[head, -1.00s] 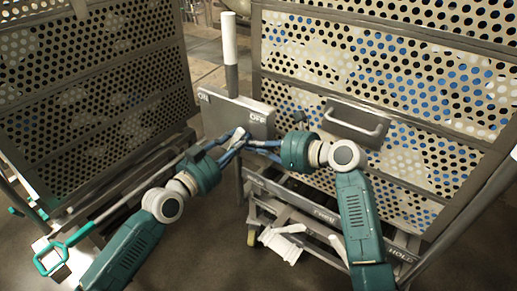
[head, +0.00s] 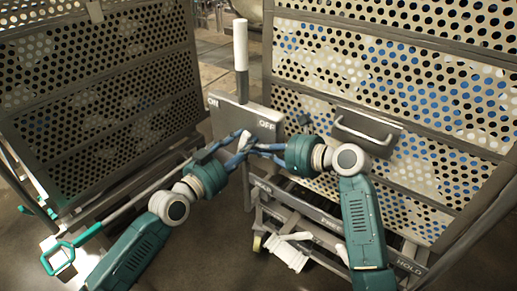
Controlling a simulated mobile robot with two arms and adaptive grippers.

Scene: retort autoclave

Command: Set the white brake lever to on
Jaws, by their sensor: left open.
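A grey plate (head: 230,120) is marked ON at its left and OFF at its right. An upright lever with a white grip (head: 240,45) and a grey shaft rises at the plate, between the two marks. My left gripper (head: 243,143) is open in front of the plate's lower part, well below the white grip. My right gripper (head: 254,147) comes in from the right and overlaps it in the picture. A small white piece shows among the fingers; I cannot tell what it belongs to. The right fingers are too crowded to read.
Perforated crates stand at left (head: 100,100) and right (head: 400,60), the right one with a handle (head: 362,138). A teal-handled bar (head: 70,250) lies low at left. A white fitting (head: 290,252) sits below, by a cart frame marked HOLD. Air around the white grip is clear.

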